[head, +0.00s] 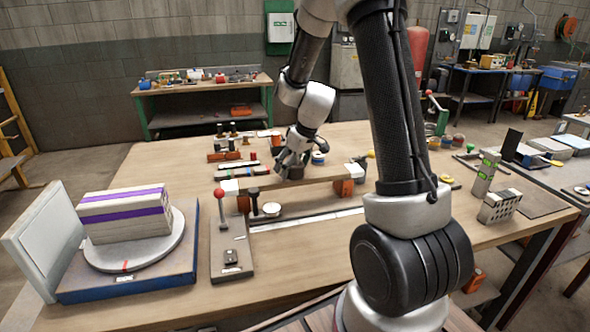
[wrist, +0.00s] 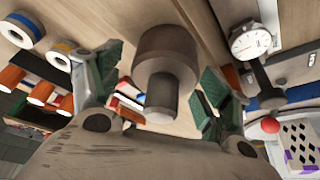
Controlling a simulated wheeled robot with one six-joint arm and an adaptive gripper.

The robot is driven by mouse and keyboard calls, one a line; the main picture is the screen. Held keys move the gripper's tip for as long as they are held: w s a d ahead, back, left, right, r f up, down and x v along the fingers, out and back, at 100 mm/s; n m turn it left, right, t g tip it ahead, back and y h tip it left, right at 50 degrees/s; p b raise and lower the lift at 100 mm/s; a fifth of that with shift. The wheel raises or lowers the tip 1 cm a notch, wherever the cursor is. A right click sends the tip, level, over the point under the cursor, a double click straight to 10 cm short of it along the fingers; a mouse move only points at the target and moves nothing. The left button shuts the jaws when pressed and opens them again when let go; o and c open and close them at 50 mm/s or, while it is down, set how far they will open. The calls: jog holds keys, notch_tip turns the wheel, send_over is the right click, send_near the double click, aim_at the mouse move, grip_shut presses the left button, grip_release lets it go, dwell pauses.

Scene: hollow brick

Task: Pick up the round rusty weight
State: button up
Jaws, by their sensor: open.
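The round rusty weight (wrist: 166,55) is a brown-grey cylinder with a narrower stem, at the top middle of the wrist view. My gripper (wrist: 163,85) is open, with one green-padded finger on each side of the weight. Gaps show between the pads and the weight, and I see no contact. In the head view my gripper (head: 293,165) points down over the middle of the table, above the raised board. I cannot make out the weight there; my gripper may hide it.
The wooden table (head: 170,165) carries a purple-banded brick (head: 125,214) on a round plate, a red-knobbed lever (head: 220,193) and grey blocks (head: 500,206). Tape rolls (wrist: 22,28) and orange cylinders (wrist: 42,92) lie left in the wrist view; a dial gauge (wrist: 250,41) is right.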

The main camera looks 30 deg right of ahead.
grip_shut()
dwell(0.4)
